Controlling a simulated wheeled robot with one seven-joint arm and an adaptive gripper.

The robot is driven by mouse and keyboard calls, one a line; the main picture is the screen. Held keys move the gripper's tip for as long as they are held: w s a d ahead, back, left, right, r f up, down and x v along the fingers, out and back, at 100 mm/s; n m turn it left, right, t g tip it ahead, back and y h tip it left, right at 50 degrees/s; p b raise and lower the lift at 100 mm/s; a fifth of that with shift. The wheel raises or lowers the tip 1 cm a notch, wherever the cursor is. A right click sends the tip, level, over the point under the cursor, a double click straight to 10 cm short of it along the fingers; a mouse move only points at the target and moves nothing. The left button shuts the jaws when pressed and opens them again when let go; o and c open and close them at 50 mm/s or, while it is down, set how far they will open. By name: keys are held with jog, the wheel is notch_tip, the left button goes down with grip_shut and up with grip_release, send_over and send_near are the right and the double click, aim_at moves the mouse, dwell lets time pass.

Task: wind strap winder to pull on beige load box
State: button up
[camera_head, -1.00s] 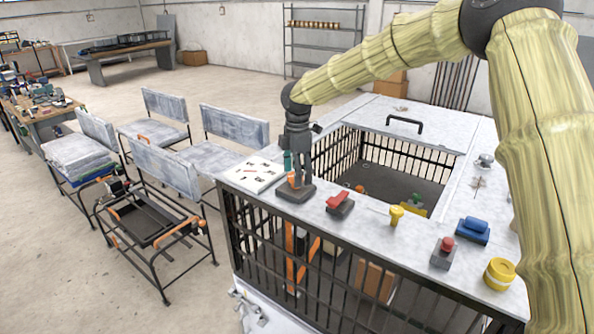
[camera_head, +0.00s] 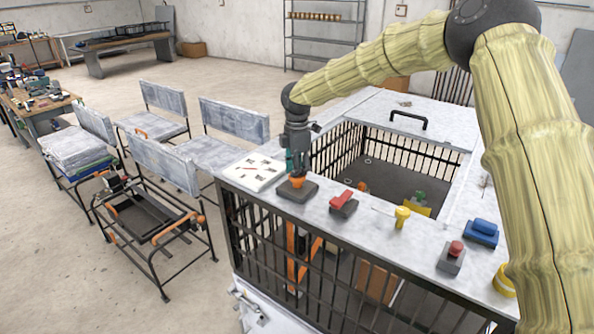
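An orange knob (camera_head: 297,182) stands on a dark grey base (camera_head: 297,194) at the left front of the white bench top; it may be the strap winder, but I cannot be sure. My gripper (camera_head: 298,170) points down right over this knob, its fingers at or just above the knob's top. Whether they touch or grip it cannot be told. A tan box (camera_head: 374,282) shows behind the bars under the bench top, partly hidden; it may be the beige load box. An orange post (camera_head: 291,246) stands left of it. Any strap is not clearly visible.
To the right along the bench top are a red switch (camera_head: 342,202), a yellow knob (camera_head: 402,216), a red button (camera_head: 455,249) and a blue block (camera_head: 481,231). A barred opening (camera_head: 385,185) lies behind them. A white panel (camera_head: 254,170) lies left of my gripper.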

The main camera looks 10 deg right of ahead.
jog(key=shift+s+d+f+m, duration=0.1)
jog(key=shift+s+f+m, duration=0.2)
jog(key=shift+f, duration=0.25)
jog(key=shift+m+b, duration=0.3)
jog(key=shift+m, duration=0.2)
jog(key=shift+m+b, duration=0.55)
jog(key=shift+m, duration=1.85)
jog(key=o, duration=1.1)
jog(key=shift+r, duration=0.2)
jog(key=shift+o, duration=0.2)
jog(key=shift+r, duration=0.15)
jog(key=shift+w, duration=0.15)
